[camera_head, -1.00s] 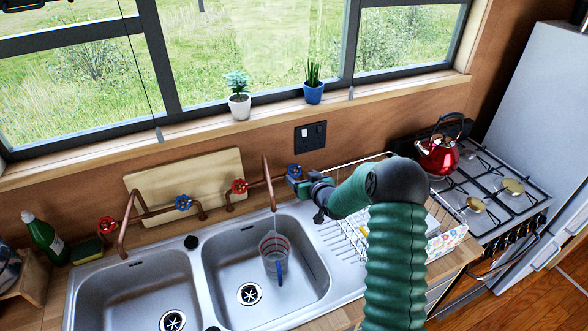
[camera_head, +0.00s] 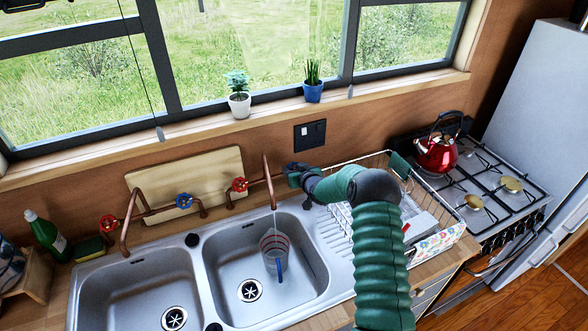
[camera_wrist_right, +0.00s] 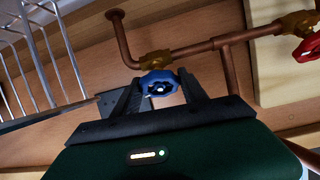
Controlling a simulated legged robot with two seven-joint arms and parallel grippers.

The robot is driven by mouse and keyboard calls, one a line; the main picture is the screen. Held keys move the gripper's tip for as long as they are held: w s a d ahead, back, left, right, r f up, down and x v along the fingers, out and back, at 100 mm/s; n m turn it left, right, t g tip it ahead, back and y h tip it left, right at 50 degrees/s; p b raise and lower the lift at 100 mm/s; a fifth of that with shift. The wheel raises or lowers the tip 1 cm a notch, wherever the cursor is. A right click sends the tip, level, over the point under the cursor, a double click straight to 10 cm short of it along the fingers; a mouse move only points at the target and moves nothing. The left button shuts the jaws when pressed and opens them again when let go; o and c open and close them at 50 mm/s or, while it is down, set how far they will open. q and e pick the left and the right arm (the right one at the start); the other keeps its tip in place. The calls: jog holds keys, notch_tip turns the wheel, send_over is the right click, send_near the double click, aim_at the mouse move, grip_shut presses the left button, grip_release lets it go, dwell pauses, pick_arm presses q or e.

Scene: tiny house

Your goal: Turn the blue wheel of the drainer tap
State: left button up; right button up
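The blue wheel (camera_wrist_right: 160,86) of the drainer-side tap sits between the two fingers of my right gripper (camera_wrist_right: 160,92) in the right wrist view. The fingers lie close against both sides of it. In the head view my right gripper (camera_head: 294,172) covers this wheel, at the right end of the copper tap pipe (camera_head: 268,180). A red wheel (camera_head: 240,184) is on the same tap, to the left. A thin stream seems to fall from its spout into a clear measuring jug (camera_head: 274,244) in the right basin. My left gripper is not in view.
A second tap has a blue wheel (camera_head: 184,201) and a red wheel (camera_head: 108,223). A wire dish drainer (camera_head: 352,166) stands right of the sink, beneath my right arm. A red kettle (camera_head: 437,156) is on the stove. Plant pots line the windowsill.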

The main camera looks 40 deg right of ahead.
jog(key=c, duration=0.5)
jog(key=shift+f+m+h+b, duration=0.2)
jog(key=shift+m+h+b, duration=0.3)
jog(key=shift+m+b, duration=0.7)
jog(key=shift+r+m+g+h+b, duration=0.1)
jog(key=shift+m+g+h+b, duration=0.35)
jog(key=shift+m, duration=0.55)
jog(key=shift+r+m+g+h, duration=0.1)
jog(key=shift+m+g+h, duration=0.2)
jog(key=shift+m, duration=0.3)
jog(key=o, duration=1.3)
jog(key=shift+d, duration=0.1)
jog(key=shift+o, duration=0.2)
jog(key=b+v, duration=0.2)
jog(key=v, duration=1.4)
jog(key=shift+s+a+r, duration=0.2)
jog(key=shift+s, duration=0.1)
